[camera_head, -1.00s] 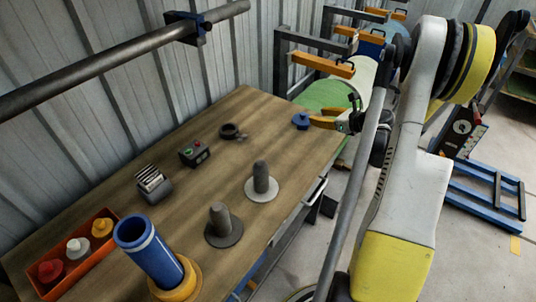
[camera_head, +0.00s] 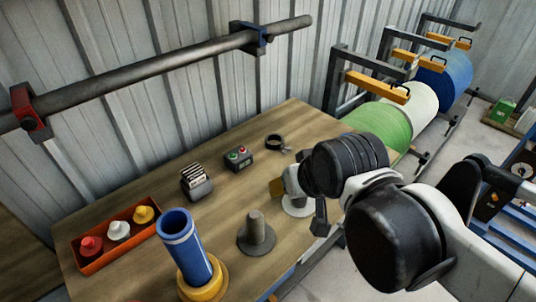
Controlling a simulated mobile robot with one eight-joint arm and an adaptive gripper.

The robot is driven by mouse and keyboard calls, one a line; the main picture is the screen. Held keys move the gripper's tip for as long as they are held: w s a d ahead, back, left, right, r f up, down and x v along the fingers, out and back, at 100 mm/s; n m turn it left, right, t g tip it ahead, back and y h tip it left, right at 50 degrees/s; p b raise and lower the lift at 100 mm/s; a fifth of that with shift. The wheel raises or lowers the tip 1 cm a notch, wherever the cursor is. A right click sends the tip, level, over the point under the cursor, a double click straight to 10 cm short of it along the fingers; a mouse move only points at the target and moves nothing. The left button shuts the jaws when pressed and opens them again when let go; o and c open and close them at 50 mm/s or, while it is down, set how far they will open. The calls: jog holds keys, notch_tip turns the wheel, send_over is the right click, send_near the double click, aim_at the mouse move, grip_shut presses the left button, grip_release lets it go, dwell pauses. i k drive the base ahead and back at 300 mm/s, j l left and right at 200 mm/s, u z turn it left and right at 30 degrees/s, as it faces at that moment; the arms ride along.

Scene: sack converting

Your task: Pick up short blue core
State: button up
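A blue core (camera_head: 184,249) with a pale band near its top stands upright, slightly tilted in the picture, on a yellow round base (camera_head: 212,283) at the front of the wooden table. The small blue piece seen earlier at the table's right is not visible now.
A grey post (camera_head: 256,231) on a dark disc stands right of the core. Another post's pale disc (camera_head: 297,208) is partly behind my wrist. An orange tray (camera_head: 105,258) holds coloured plugs. A card holder (camera_head: 195,183), button box (camera_head: 239,158) and black ring (camera_head: 274,142) stand behind.

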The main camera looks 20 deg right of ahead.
aim_at(176, 227)
jog(key=k+l+u, duration=0.15)
jog(key=k+l, duration=0.15)
jog(key=l, duration=0.15)
jog(key=k+l+u, duration=0.15)
jog(key=k+l, duration=0.15)
jog(key=l, duration=0.15)
